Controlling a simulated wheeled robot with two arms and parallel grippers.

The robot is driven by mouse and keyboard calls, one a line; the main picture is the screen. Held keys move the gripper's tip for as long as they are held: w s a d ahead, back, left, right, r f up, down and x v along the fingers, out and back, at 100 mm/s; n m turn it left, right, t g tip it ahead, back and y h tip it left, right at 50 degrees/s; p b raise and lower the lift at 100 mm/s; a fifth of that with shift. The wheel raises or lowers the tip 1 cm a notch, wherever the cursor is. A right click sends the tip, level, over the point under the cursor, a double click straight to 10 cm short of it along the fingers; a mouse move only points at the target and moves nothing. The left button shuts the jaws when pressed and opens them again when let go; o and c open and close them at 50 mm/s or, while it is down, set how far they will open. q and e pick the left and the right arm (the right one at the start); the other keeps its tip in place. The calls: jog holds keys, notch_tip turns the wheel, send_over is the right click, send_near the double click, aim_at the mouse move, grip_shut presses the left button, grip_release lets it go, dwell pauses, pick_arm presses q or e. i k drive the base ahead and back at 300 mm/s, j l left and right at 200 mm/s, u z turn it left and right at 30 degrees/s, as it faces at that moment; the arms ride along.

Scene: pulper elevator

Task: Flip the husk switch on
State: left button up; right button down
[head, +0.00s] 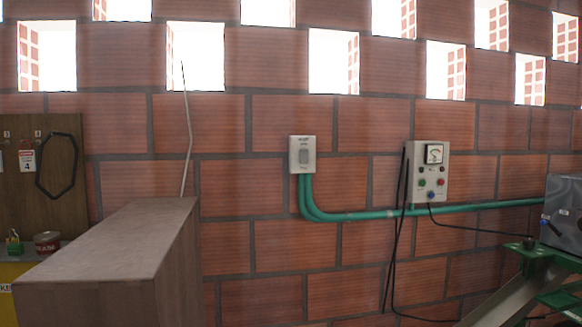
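A small light-grey switch box (303,155) is mounted on the brick wall in the middle of the head view. It has a darker grey rocker (304,157) on its face and small lettering above it that I cannot read. I cannot tell whether the rocker is on or off. Green conduits run down from the box and bend right. Neither of my grippers shows in the head view.
A control box (428,172) with a gauge and coloured buttons hangs to the right, with black cables below. A brown wooden cabinet (110,240) stands at left front. A green metal frame (530,250) stands at right.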

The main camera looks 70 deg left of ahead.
aim_at(303, 153)
jog(key=i+j+u, duration=0.2)
jog(key=u, duration=0.3)
jog(key=i+u, duration=0.7)
jog(key=u, duration=0.25)
jog(key=i+l+u, duration=0.15)
jog(key=u, duration=0.35)
jog(key=i+u, duration=0.35)
jog(key=i+l+u, duration=0.3)
jog(key=i, duration=0.25)
jog(key=j, duration=0.1)
